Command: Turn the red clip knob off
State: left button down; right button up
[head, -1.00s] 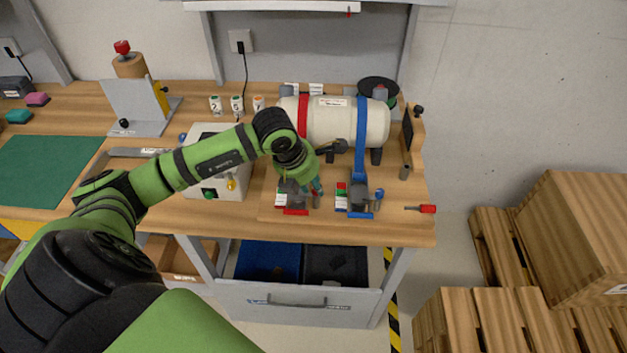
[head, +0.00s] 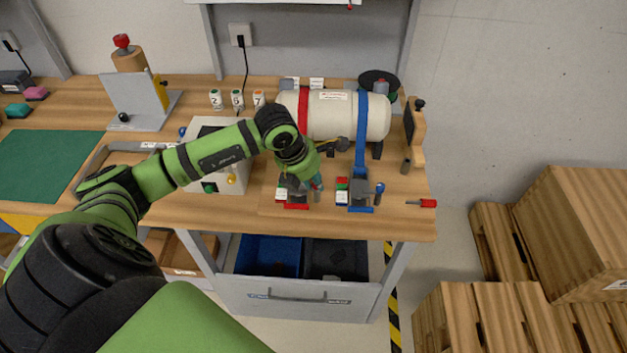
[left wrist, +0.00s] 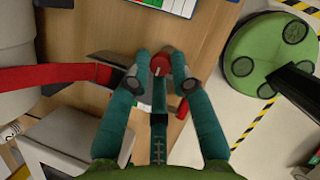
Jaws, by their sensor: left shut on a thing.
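The red clip (head: 297,205) sits at the front of the workbench, below the red strap (head: 303,112) around the white tank (head: 340,117). In the left wrist view its red knob (left wrist: 160,62) is between my teal fingertips. My left gripper (head: 314,184) is shut on this knob at the right side of the clip. It partly hides the clip in the head view. The knob's exact turn angle is hard to tell. My right gripper is in neither view.
A blue clip (head: 361,208) with a blue knob (head: 379,187) stands just right of the red one, under the blue strap (head: 361,130). A red-handled screwdriver (head: 427,203) lies near the right edge. A white box (head: 216,158) stands to the left.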

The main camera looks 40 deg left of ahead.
pick_arm(q)
jog(key=m+b, duration=0.2)
jog(key=m+h+b, duration=0.1)
jog(key=b, duration=0.1)
jog(key=m+g+h+b, duration=0.1)
jog(key=m+b, duration=0.1)
jog(key=b, duration=0.1)
jog(key=shift+w+a+f+m, duration=0.15)
jog(key=shift+f+m, duration=0.1)
jog(key=shift+m, duration=0.05)
jog(key=shift+m+h+b, duration=0.3)
jog(key=shift+m+b, duration=0.5)
jog(key=shift+m, duration=0.1)
jog(key=m+g+b, duration=0.1)
jog(key=m, duration=0.1)
jog(key=m+g+b, duration=0.1)
jog(key=m, duration=0.1)
jog(key=shift+w+r+h+b, duration=0.15)
jog(key=shift+w+h+b, duration=0.05)
jog(key=shift+h+b, duration=0.1)
jog(key=shift+w+m+g+b, duration=0.1)
jog(key=shift+m+g+b, duration=0.45)
jog(key=shift+m, duration=0.85)
jog(key=shift+w+m+g+b, duration=0.1)
jog(key=shift+m+g+b, duration=0.4)
jog(key=shift+m, duration=0.9)
jog(key=shift+s, duration=0.1)
jog(key=c, duration=1.4)
grip_release()
jog(key=shift+a+r, duration=0.1)
